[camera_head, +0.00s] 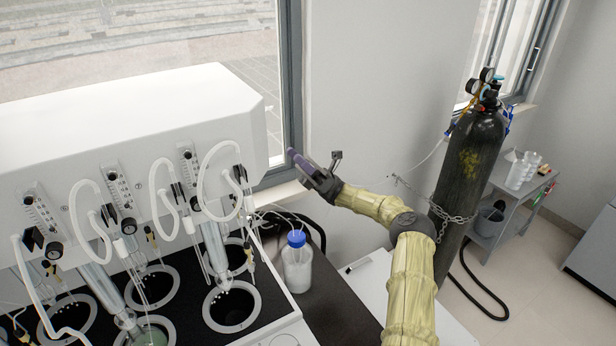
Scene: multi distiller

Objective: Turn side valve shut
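My gripper (302,164), with purple fingers, is held in the air just right of the white distiller housing (130,125), in front of the window frame. Its fingers point up and left, toward the housing's right end. Their gap cannot be made out, and I see nothing held. I cannot single out a side valve; the housing's right side is mostly turned away. Black knobs sit on the housing front, the rightmost (240,173) left of my gripper. A black gas cylinder (468,165) with gauges and a valve head (485,88) stands right of my arm.
A blue-capped bottle (297,268) stands on the dark bench below my gripper. Glass tubes and round black wells (232,308) fill the distiller's front. A chain (440,212) crosses the cylinder. A grey cart (515,205) stands at the right. The air above the bottle is free.

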